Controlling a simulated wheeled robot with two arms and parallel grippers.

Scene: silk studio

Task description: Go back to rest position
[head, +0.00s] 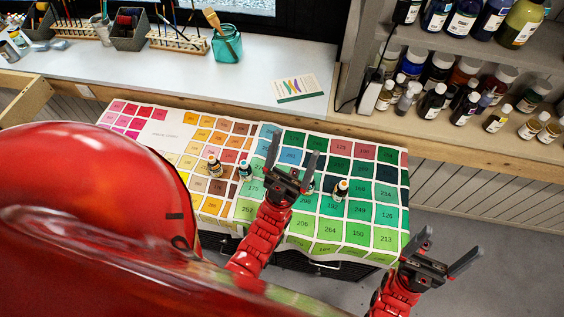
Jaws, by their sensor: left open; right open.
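My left gripper (294,146) is open, its two dark fingers spread over the middle of the colour chart (330,237). Nothing shows between its fingers. My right gripper (453,242) is open and empty, beyond the chart's lower right corner, over the grey floor. Small bottles stand on the chart: one (214,167) and another (245,169) left of my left gripper, and one with a white cap (341,190) to its right. Another bottle beside the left gripper is partly hidden by it. My large red arm parts hide the lower left of the view.
A white worktop (130,83) runs behind the chart, with a teal jar (227,44) holding a brush, brush racks and a small card (298,88). A shelf (500,50) crowded with bottles stands at the right. Open floor (480,222) lies at the lower right.

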